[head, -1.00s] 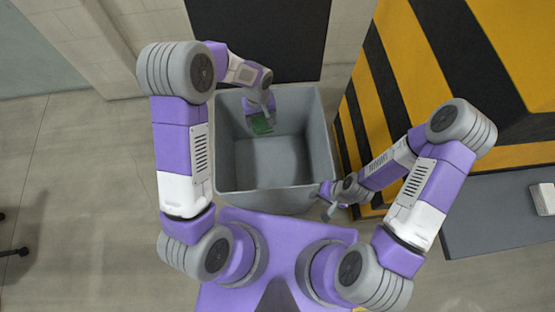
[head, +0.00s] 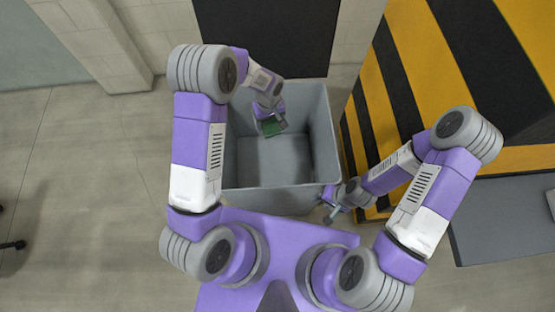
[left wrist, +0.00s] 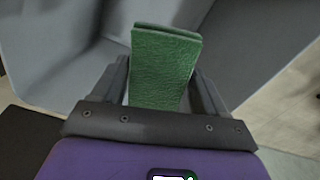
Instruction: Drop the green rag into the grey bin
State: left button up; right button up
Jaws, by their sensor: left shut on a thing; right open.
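The green rag (head: 273,127) is folded and hangs in my left gripper (head: 268,114), over the opening of the grey bin (head: 315,150), towards its back left. In the left wrist view the rag (left wrist: 165,68) sits between the two dark fingers of my left gripper (left wrist: 162,90), which is shut on it. The grey inside of the bin (left wrist: 60,45) shows behind the rag. The rag's height above the bin floor is hard to tell. My right gripper (head: 332,207) is open and empty, outside the bin near its front right corner.
A yellow-and-black striped block (head: 410,80) stands close to the bin's right side. A dark panel (head: 265,35) and a pale wall are behind the bin. A grey surface (head: 500,220) lies at the right. The floor (head: 90,170) left of the bin is clear.

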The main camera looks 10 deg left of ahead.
pick_arm(q)
jog(key=o, duration=1.1)
jog(key=shift+c, duration=0.2)
jog(key=shift+r, duration=0.1)
notch_tip(320, 180, up, 8)
jog(key=shift+f+p, duration=0.25)
jog(key=shift+p, duration=0.45)
jog(key=shift+f, duration=0.1)
